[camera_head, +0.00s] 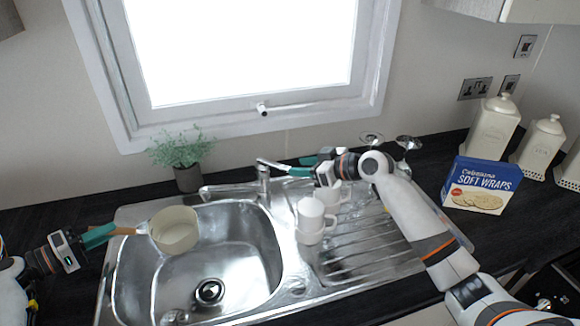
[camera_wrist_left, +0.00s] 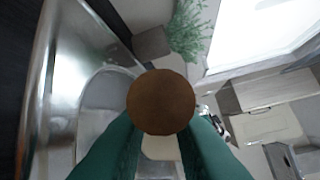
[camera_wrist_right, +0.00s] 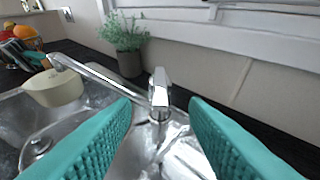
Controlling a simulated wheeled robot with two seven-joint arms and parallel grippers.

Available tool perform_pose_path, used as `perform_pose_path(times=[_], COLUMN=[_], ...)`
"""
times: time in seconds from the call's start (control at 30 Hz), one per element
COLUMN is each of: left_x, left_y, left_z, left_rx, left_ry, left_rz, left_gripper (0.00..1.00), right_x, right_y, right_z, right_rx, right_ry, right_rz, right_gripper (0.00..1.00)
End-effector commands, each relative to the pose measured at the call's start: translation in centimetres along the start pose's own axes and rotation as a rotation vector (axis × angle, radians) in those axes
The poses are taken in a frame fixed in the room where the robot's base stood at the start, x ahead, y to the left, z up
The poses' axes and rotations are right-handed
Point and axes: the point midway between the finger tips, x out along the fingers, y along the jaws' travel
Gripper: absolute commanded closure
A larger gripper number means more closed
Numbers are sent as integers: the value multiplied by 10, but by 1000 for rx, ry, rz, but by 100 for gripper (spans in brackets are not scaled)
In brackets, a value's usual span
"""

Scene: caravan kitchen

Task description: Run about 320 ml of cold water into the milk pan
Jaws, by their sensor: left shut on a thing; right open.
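The cream milk pan (camera_head: 174,230) is over the left side of the sink bowl, its wooden handle (camera_head: 124,231) pointing left. My left gripper (camera_head: 108,234) is shut on that handle; the handle's round brown end (camera_wrist_left: 160,101) fills the middle of the left wrist view. No water shows in the pan. The chrome tap (camera_head: 263,180) stands behind the sink, its spout (camera_head: 225,189) reaching left. In the right wrist view the spout tip appears just above the pan (camera_wrist_right: 53,90); I cannot tell if it overhangs. My right gripper (camera_head: 289,167) is open beside the tap lever (camera_wrist_right: 160,80), fingers apart.
Two white mugs (camera_head: 311,222) (camera_head: 331,193) stand on the drainer (camera_head: 360,245) below my right arm. Upturned glasses (camera_head: 408,144) are behind it. A potted plant (camera_head: 187,178) stands left of the tap. A soft wraps box (camera_head: 482,187) and canisters (camera_head: 493,128) are at right. The sink bowl (camera_head: 245,250) is empty.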

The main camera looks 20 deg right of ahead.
Motion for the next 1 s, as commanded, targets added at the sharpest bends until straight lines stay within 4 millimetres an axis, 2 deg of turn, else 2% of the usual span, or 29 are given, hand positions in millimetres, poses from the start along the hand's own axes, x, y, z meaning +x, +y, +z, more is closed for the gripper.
perform_pose_path(times=[0.1,0.3,0.67,0.9,1.0], left_x=[0,0,0,0,0], left_y=[-1,-1,-1,-1,-1], left_z=[1,1,1,1,1], left_rx=[0,0,0,0,0], left_ry=[-1,-1,-1,-1,-1], left_rz=[-3,-3,-3,-3,-3], left_gripper=[100,100,100,100,100], right_x=[22,43,47,47,47], right_y=[1,0,0,0,0], right_z=[1,0,0,0,0], right_rx=[0,-1,-3,-3,-3], right_ry=[-2,0,0,1,0], right_rz=[1,-1,-1,-1,-1], right_gripper=[59,59,59,98,100])
